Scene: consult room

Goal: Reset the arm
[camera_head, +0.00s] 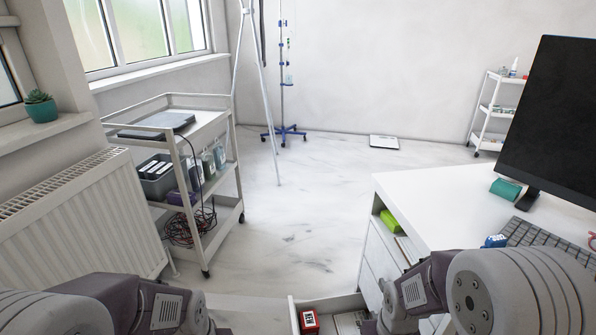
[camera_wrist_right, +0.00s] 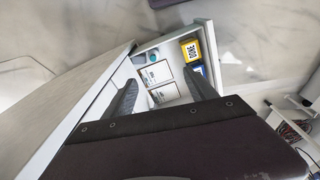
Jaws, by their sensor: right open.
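My right gripper (camera_wrist_right: 160,76) shows in the right wrist view with its two dark fingers spread apart and nothing between them. Its fingers show in front of a pulled-out white drawer (camera_wrist_right: 207,45). I cannot tell how far above the drawer they are. In the head view my right arm bends at the lower right, beside the desk, and its fingers cannot be made out. My left arm shows at the lower left and its gripper is outside the frame.
The open drawer (camera_head: 294,315) holds a red box (camera_head: 309,321); the wrist view shows a yellow box (camera_wrist_right: 190,49), white-labelled packs (camera_wrist_right: 157,74) and small bottles. The white desk (camera_head: 440,205) carries a monitor (camera_head: 553,115) and keyboard (camera_head: 545,240). A trolley (camera_head: 238,185) stands left.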

